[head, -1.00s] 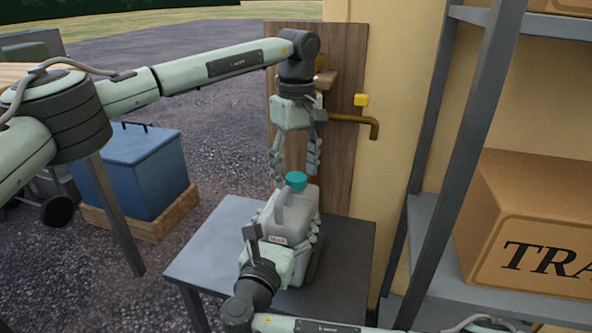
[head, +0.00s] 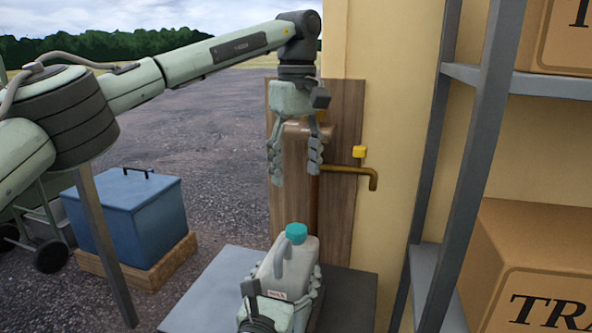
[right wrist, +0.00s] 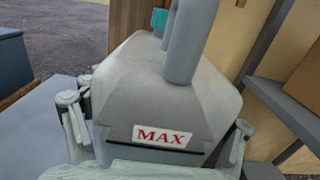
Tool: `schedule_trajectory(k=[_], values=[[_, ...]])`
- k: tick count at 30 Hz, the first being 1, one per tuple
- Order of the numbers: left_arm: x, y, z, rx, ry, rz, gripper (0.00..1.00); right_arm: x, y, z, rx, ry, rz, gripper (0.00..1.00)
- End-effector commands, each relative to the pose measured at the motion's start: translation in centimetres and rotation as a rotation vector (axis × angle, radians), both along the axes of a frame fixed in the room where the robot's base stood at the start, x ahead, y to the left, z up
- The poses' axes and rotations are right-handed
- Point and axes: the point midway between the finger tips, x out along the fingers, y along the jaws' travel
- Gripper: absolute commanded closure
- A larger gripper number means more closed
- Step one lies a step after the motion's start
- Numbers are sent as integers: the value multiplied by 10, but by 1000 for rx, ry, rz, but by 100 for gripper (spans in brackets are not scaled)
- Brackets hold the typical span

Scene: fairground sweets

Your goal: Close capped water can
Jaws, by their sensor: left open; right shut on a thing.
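The water can (head: 299,262) is a grey jug with a handle and a red MAX label, standing upright on a small grey table (head: 215,290). A teal cap (head: 296,233) sits on its neck at the top. In the right wrist view the can (right wrist: 165,95) fills the middle, with the cap (right wrist: 159,19) partly hidden behind the handle. My right gripper (head: 283,292) is shut around the can's body, a finger on each side. My left gripper (head: 295,168) is open and empty, pointing down above the cap and clear of it.
A brass tap (head: 368,175) with a yellow knob (head: 359,152) sticks out from a wooden board (head: 342,210) behind the can. A metal shelf (head: 425,285) with cardboard boxes stands at the right.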

Motion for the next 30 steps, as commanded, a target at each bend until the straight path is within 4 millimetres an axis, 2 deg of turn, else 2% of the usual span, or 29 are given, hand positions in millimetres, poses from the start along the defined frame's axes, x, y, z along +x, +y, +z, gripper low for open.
schedule_trajectory(k=[1, 5, 13, 16, 20, 30], values=[[0, 0, 0, 0, 0, 0, 39, 4, -7, -1, -8, -1, -15, 17], [0, 0, -1, 0, 0, 0, 39, 3, -7, -1, -7, 0, -15, 1], [0, 0, -1, 0, 0, 0, 39, 1, -3, -1, -4, 0, -7, 0], [0, 0, -1, 0, 0, 0, 39, -6, 0, -1, -3, 1, -4, 0], [0, 0, -1, 0, 0, 0, 39, -26, 8, -2, -2, 3, -2, 0], [0, 0, -1, 0, 0, 0, 39, -91, 27, -2, -3, 2, -9, 0]])
